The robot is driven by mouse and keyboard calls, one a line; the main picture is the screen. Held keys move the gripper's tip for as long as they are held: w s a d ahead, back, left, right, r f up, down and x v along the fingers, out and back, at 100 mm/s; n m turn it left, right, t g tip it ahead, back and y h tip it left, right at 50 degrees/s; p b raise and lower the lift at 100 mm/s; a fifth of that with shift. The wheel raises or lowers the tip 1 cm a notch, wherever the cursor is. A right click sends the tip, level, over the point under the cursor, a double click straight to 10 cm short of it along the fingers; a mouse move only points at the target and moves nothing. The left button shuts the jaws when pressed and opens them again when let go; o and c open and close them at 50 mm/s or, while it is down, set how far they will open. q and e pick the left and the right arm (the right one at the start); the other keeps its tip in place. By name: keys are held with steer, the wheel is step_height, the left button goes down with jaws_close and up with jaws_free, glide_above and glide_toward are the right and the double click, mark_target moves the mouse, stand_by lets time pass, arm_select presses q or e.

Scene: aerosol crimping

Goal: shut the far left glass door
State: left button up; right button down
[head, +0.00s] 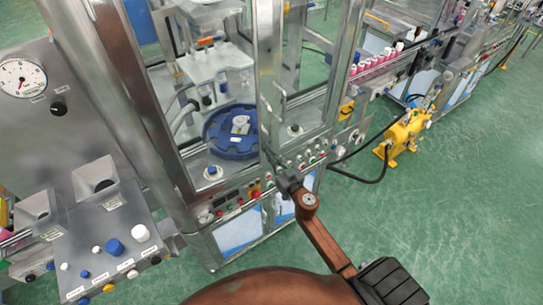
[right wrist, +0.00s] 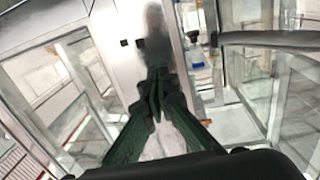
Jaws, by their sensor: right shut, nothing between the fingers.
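A glass door with a metal frame (head: 268,70) stands at the front of the machine cabinet in the head view. Which door is the far left one, and how far it is open, I cannot tell for certain. My right gripper (head: 272,158) is at the lower end of this frame, above the button panel. In the right wrist view its dark fingers (right wrist: 155,88) are together and empty, in front of a metal post (right wrist: 128,60). Whether they touch the post is unclear. A framed glass pane (right wrist: 88,85) shows left of them. My left gripper is out of view.
A blue round fixture (head: 232,150) sits inside the cabinet. A button panel (head: 235,198) runs along its front. A grey console (head: 105,245) stands at left. A yellow device (head: 402,135) with a black hose is on the green floor, which is open at right.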

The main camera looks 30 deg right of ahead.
steer(key=w+y, duration=0.1)
steer(key=w, duration=0.1)
steer(key=w+n+y, duration=0.1)
steer(key=w, duration=0.1)
steer(key=shift+w+d, duration=0.2)
steer(key=shift+w, duration=0.05)
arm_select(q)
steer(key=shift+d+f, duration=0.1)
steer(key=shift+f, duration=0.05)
arm_select(e)
steer(key=shift+a+r, duration=0.1)
steer(key=shift+r, duration=0.25)
steer(key=shift+s, duration=0.2)
glide_toward(266, 148)
step_height(266, 148, down, 2)
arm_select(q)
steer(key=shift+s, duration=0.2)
arm_select(e)
steer(key=shift+s+d, duration=0.3)
steer(key=shift+s, duration=0.35)
steer(key=shift+s+d, duration=0.3)
steer(key=shift+s, duration=0.35)
